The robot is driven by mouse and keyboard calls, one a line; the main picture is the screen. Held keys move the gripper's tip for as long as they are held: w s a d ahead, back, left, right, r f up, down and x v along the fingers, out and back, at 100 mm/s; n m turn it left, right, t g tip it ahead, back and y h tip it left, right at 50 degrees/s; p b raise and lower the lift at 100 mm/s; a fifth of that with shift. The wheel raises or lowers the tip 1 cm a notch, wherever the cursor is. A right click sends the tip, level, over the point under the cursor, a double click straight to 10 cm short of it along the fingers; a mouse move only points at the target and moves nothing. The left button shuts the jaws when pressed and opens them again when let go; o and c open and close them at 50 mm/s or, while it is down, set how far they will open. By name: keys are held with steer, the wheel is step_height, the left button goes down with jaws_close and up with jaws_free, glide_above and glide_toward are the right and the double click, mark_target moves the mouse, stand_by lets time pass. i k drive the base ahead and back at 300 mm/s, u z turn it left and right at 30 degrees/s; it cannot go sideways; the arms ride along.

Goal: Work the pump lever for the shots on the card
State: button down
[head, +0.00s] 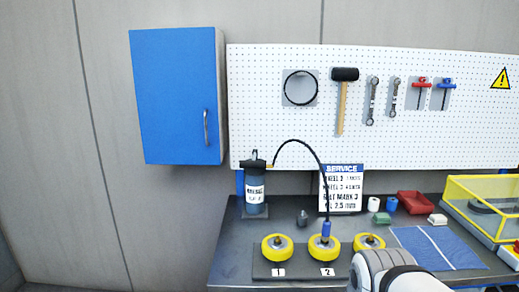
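The grease pump (257,203) is a dark canister with a white label and black head at the left of the bench. A short dark upright part, perhaps the lever, rises from its head. A black hose (305,145) arcs from the pump to a blue-bodied coupler (326,230) standing on the yellow wheel marked 2 (324,248). The wheel marked 1 (277,248) is left of it. A third yellow wheel (369,241) is partly hidden by my white arm. The SERVICE card (343,190) stands behind; its small print is only partly legible. My gripper is out of view.
A blue cabinet (175,95) with a handle hangs at left. Tools hang on the white pegboard (270,130). Bare bench shows around the pump.

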mark_target(254, 163)
steer(key=i, duration=0.85)
steer(key=u, duration=0.05)
